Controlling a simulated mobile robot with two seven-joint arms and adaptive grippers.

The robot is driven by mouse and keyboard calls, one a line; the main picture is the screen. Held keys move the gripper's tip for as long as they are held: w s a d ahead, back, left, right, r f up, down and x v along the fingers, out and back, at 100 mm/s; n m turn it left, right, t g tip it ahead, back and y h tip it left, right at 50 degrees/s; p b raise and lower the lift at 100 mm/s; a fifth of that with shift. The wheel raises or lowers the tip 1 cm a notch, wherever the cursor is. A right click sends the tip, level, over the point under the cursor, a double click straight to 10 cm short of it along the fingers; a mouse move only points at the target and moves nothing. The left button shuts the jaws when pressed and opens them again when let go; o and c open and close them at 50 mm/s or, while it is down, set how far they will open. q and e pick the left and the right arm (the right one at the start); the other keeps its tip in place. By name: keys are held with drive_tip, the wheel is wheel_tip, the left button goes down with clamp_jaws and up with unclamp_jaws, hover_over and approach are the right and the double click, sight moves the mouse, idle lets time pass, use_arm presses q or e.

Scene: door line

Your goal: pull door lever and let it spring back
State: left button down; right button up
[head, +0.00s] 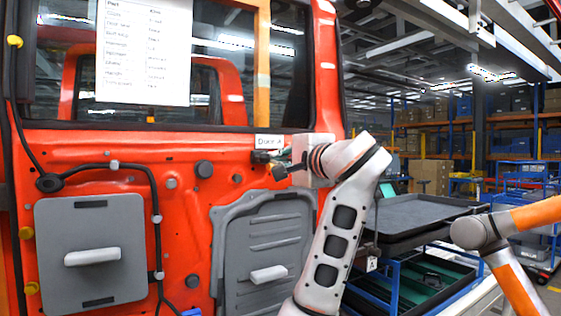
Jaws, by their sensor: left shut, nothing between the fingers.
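The red door panel (185,165) fills the left half of the head view. A label (270,141) sits below its window at the right. A small dark part (262,157), apparently the door lever, shows just under the label. My left gripper (278,172) is at the end of the grey arm, right beside this dark part. Its fingers look small and dark and are shut with nothing between them. I cannot tell whether they touch the lever. A pale block (318,150) on the door's right edge is partly behind my wrist. My right gripper is not in view.
Two grey panels with pale handles (92,257) (268,274) stick out low on the door. A paper sheet (144,50) hangs over the window. A cart with a dark tray (420,215) stands to the right of my arm.

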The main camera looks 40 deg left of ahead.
use_arm(q)
drive_tip(key=shift+s+a+b, duration=0.35)
drive_tip(key=shift+s+a, duration=0.15)
drive_tip(key=shift+s, duration=0.35)
drive_tip(key=d+p, duration=0.1)
drive_tip(key=d, duration=1)
drive_tip(key=shift+w+d+p, duration=0.15)
drive_tip(key=shift+w+p, duration=0.25)
idle(0.7)
